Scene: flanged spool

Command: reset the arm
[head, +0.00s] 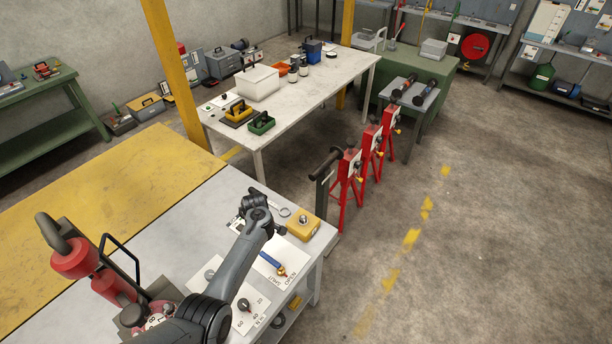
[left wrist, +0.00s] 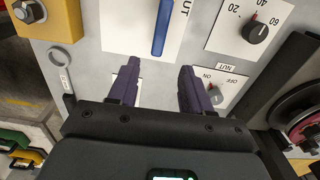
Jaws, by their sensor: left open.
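My left arm reaches in from the bottom of the head view over the grey bench (head: 205,205). Its gripper end (head: 254,206) is low over the bench, beside the panel with the blue lever. In the left wrist view, my left gripper (left wrist: 160,68) is open, with two dark purple fingers apart and nothing between them. Beyond the fingers are a blue lever (left wrist: 162,28), a black dial knob (left wrist: 257,32) and a small ON/OFF switch (left wrist: 215,94). The fingers partly hide the panel. My right gripper is not in view.
A yellow block with a bolt (head: 303,226) sits near the bench's right edge. A red machine with a black handle (head: 78,260) stands at the left. Red stands (head: 348,185) stand beyond the bench. The floor to the right is clear.

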